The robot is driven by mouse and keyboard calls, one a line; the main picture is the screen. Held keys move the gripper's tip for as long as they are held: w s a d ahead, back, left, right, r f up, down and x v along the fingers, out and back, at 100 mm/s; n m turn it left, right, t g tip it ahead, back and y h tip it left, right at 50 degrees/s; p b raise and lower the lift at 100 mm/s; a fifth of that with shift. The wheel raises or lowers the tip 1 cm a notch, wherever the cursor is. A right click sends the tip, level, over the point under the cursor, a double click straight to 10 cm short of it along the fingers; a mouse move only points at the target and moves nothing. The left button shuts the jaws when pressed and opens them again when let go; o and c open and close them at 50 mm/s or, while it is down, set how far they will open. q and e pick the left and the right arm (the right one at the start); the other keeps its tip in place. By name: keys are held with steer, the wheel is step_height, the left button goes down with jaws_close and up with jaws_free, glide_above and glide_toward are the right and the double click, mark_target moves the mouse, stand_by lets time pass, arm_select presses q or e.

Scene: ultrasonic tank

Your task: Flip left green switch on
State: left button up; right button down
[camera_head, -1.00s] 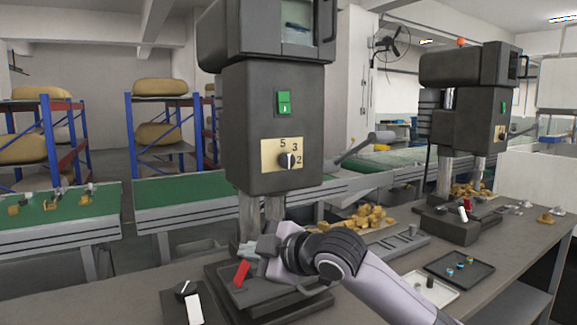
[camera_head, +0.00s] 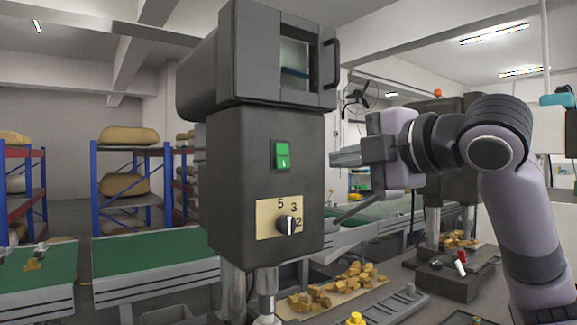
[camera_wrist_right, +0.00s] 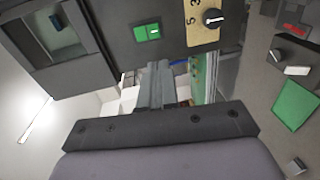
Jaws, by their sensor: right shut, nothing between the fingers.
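The green switch (camera_head: 281,155) sits on the front of the near dark grey machine (camera_head: 230,180), above a yellow dial plate (camera_head: 266,222) with a black knob. It also shows in the right wrist view (camera_wrist_right: 147,32), near the top. Its on or off state is too small to tell. My right gripper (camera_head: 334,158) is shut and empty, beside the machine's right edge at about the switch's height, fingers pointing left. In the wrist view its fingers (camera_wrist_right: 156,68) lie just below the switch, apart from it in the picture. My left gripper is not in view.
A second machine (camera_head: 445,160) stands behind my right arm. Yellow-brown pieces (camera_head: 335,288) lie on the bench below. The space in front of the switch is clear.

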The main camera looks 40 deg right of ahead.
mark_target(284, 166)
steer(key=shift+s+d+r, duration=0.2)
steer(key=shift+s+r, duration=0.05)
steer(key=shift+s, duration=0.15)
steer(key=w, duration=0.4)
steer(key=w+d+f+p, duration=0.1)
steer(key=w, duration=0.4)
steer(key=w+p, duration=0.1)
steer(key=w, duration=0.3)
steer(key=shift+w+d+f, duration=0.25)
steer(key=shift+w+f, duration=0.1)
steer(key=shift+w, duration=0.05)
